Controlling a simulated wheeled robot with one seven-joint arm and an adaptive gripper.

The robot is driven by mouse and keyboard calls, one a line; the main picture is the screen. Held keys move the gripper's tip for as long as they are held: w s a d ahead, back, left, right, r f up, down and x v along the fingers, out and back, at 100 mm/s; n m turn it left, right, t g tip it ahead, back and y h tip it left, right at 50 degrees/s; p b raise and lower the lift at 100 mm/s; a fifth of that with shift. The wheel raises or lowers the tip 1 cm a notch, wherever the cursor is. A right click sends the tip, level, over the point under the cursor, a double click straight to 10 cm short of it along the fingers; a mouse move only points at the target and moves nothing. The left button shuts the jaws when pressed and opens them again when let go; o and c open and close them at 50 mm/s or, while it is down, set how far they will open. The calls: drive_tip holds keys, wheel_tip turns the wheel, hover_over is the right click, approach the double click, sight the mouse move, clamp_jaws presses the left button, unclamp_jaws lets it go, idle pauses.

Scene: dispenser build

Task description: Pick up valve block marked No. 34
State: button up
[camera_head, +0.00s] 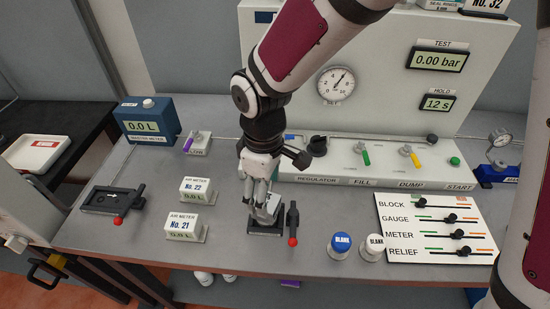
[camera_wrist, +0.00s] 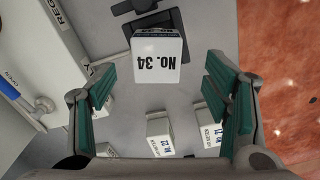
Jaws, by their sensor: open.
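The valve block marked No. 34 (camera_wrist: 157,48) shows in the wrist view as a pale block with black lettering, upside down there. It sits at a dark clamp-like fixture (camera_wrist: 138,32) on the bench. My gripper (camera_wrist: 160,92) is open, and the block lies between and beyond its green-padded fingers, with space on both sides. In the head view my gripper (camera_head: 260,190) points down over the dark fixture (camera_head: 268,227) with the red-tipped handle. The block (camera_head: 268,208) is partly hidden by my fingers there. I cannot tell whether any finger touches it.
Air meters No. 22 (camera_head: 196,190) and No. 21 (camera_head: 186,226) stand to the left. A blue-capped blank (camera_head: 340,245) and a white-capped blank (camera_head: 372,247) stand right, beside the slider board (camera_head: 438,228). The test panel (camera_head: 400,160) is behind. An empty dark fixture (camera_head: 112,200) is at far left.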

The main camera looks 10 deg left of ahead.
drive_tip(key=shift+w+a+f+p, duration=0.1)
drive_tip(key=shift+f+p, duration=0.1)
drive_tip(key=shift+f, duration=1.55)
drive_tip(key=shift+w+a+f+p, duration=0.1)
drive_tip(key=shift+f+p, duration=0.1)
drive_tip(key=shift+f, duration=1.5)
clamp_jaws()
